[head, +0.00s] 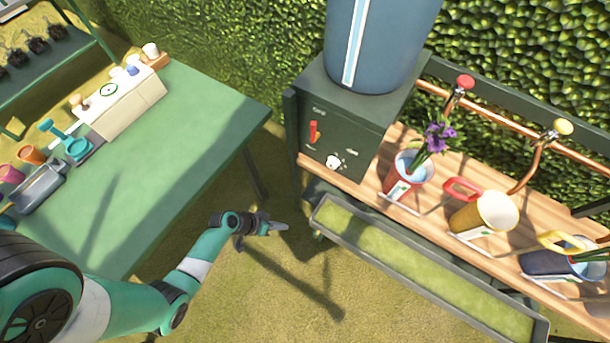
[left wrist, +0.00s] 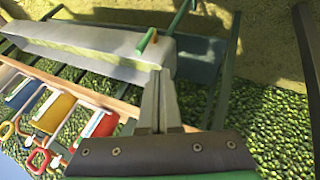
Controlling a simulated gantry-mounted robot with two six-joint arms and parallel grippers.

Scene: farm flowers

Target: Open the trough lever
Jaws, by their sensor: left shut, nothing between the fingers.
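A dark green box (head: 345,125) stands at the left end of the wooden bench. Its front carries a small red upright handle (head: 314,131) and a white piece (head: 334,161) lower down; I cannot tell which is the trough lever. The long trough (head: 322,212) runs in front of the bench. My left gripper (head: 281,226) is shut and empty, left of the trough's near end and apart from it.
A green table (head: 150,170) stands at the left. The bench (head: 445,165) holds a red pot with purple flowers (head: 402,172), a yellow can (head: 488,212) and a blue can (head: 560,258). A blue barrel (head: 375,40) stands on the box. Ground between table and trough is open.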

